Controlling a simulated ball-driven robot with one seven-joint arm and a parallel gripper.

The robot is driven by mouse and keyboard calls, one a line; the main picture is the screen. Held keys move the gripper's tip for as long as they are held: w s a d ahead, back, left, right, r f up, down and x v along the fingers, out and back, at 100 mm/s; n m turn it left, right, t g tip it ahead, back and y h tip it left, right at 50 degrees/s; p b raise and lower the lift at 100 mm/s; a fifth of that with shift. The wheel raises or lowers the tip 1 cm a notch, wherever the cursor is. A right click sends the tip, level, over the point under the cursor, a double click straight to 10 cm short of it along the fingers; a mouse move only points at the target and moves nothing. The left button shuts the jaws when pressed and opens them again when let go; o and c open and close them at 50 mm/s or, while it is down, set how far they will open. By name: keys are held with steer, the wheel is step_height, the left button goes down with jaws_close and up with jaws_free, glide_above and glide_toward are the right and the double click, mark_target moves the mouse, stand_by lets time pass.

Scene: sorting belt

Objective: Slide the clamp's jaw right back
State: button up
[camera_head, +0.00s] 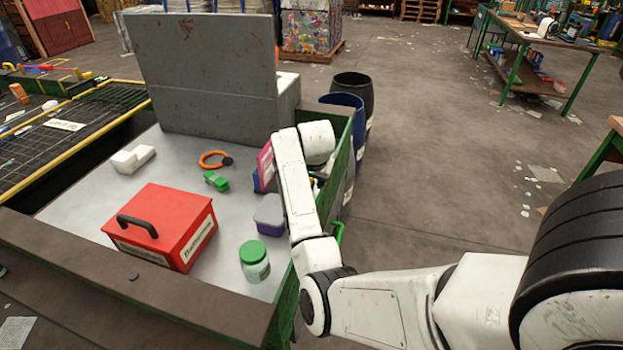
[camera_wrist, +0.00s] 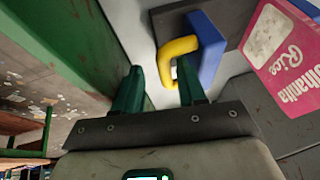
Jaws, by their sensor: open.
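In the wrist view a yellow hooked handle (camera_wrist: 180,47) is joined to a blue block (camera_wrist: 208,48) on a dark grey plate (camera_wrist: 168,20); I take this to be the clamp with its jaw. My gripper (camera_wrist: 160,68) is open, its two dark green fingers pointing at the clamp. The yellow hook's lower end shows between the fingers, close beside the right fingertip; I cannot tell whether they touch. In the head view my arm hides the gripper and most of that spot.
A pink rice box (camera_wrist: 285,50) stands right of the clamp. On the worktable (camera_head: 75,205) are a red toolbox (camera_head: 165,225), a green-lidded jar (camera_head: 254,262), a grey-and-purple tub (camera_head: 269,215), an orange ring (camera_head: 213,159) and a green item (camera_head: 216,181). A grey panel (camera_head: 205,75) stands behind.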

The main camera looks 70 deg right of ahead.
steer(key=v, duration=1.1)
steer(key=shift+b, duration=0.35)
steer(key=shift+f, duration=0.15)
